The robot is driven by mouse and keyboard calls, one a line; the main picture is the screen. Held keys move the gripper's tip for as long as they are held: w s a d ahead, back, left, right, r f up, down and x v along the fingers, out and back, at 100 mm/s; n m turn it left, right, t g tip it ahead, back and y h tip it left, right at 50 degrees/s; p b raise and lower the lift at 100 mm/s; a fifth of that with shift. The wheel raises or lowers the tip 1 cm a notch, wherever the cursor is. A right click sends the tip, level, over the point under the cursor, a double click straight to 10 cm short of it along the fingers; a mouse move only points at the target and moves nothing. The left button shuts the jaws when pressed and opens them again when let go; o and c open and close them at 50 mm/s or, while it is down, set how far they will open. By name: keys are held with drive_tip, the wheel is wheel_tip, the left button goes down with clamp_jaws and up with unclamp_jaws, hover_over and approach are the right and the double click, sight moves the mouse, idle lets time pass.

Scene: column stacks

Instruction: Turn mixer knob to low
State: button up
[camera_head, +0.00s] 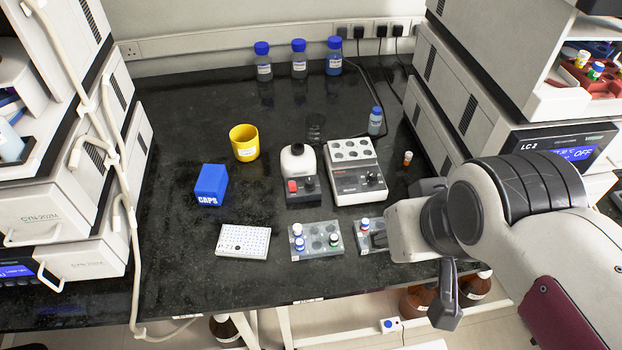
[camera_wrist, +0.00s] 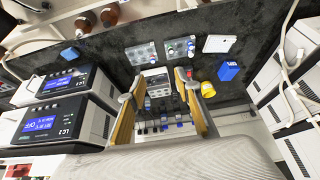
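The knob's setting is too small to read. In the wrist view the mixer is partly hidden behind the right finger; its red switch (camera_wrist: 189,74) shows beside the fingertip. My gripper (camera_wrist: 159,75) is open, its two fingers wide apart with nothing between them. In the head view my arm's end is over the bench's front right, apart from the mixer.
A grey block unit (camera_head: 352,178) with wells and its own knob stands right of the mixer. Vial racks (camera_head: 316,240), a white well plate (camera_head: 243,241), a blue caps box (camera_head: 209,184) and a yellow cup (camera_head: 244,142) surround it. Instrument stacks flank the bench; its left front is clear.

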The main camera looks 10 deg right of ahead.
drive_tip(key=f, duration=0.1)
drive_tip(key=m+g+y, duration=0.2)
drive_tip(key=m+y, duration=0.1)
drive_tip(key=m, duration=2.4)
approach(310, 181)
drive_tip(key=shift+w+f, duration=0.15)
drive_tip(key=shift+f, duration=0.3)
drive_tip(key=shift+f, duration=0.15)
drive_tip(key=shift+x, duration=3.8)
drive_tip(key=shift+a, duration=0.1)
